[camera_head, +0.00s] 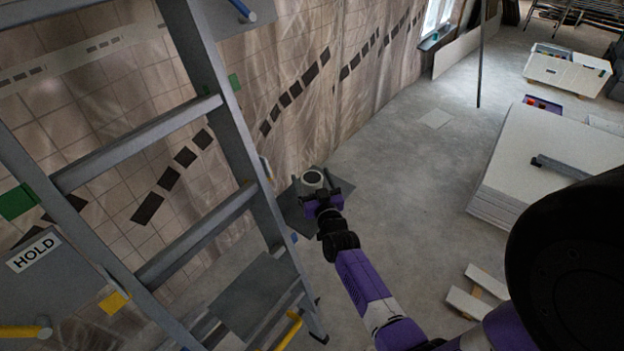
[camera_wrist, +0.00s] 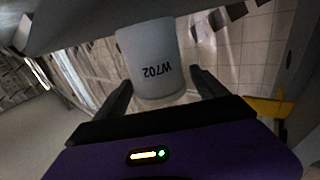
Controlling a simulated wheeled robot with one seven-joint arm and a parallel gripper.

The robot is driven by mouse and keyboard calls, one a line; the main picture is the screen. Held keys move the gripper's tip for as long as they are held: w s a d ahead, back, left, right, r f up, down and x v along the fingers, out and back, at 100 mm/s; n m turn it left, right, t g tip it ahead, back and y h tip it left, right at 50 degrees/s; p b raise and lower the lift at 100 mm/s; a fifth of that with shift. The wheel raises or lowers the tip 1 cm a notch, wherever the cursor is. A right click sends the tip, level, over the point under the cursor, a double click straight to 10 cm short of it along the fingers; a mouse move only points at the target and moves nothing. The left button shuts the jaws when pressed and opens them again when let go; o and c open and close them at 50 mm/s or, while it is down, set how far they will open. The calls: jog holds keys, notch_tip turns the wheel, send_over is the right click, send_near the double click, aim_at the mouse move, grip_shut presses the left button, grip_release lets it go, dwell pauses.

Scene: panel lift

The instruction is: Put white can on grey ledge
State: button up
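The white can (camera_head: 313,178) is at my gripper (camera_head: 322,192), above or on a dark grey flat panel (camera_head: 291,212) beside the tiled wall. The left finger is close to the can's edge, and a narrow gap shows at the right finger. The can's far end meets a grey surface (camera_wrist: 75,18) at the top of the wrist view. I cannot tell if they touch.
A grey ladder (camera_head: 235,130) stands at the left. A grey panel marked HOLD (camera_head: 60,290) and another grey panel (camera_head: 252,292) show by it. A stack of white boards (camera_head: 545,165) and a white crate (camera_head: 567,75) lie right. The middle floor is mostly clear.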

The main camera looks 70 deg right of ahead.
jog(key=shift+r, duration=0.15)
jog(key=s+a+r+n+t+y, duration=0.15)
jog(key=s+a, duration=0.25)
jog(key=a, duration=0.6)
jog(key=s+a+n+t+y, duration=0.1)
jog(key=s+a+n+y, duration=0.3)
jog(key=a, duration=0.6)
jog(key=s+a+r+m+t+y, duration=0.1)
jog(key=s+a, duration=0.4)
jog(key=a, duration=0.6)
jog(key=s+a+r+n+y, duration=0.5)
jog(key=s+a+r+y, duration=0.2)
jog(key=s+a+r, duration=0.3)
jog(key=shift+a+r+b, duration=0.35)
jog(key=shift+a+r, duration=0.2)
jog(key=shift+a, duration=0.45)
jog(key=shift+s+n, duration=0.1)
jog(key=shift+n, duration=0.15)
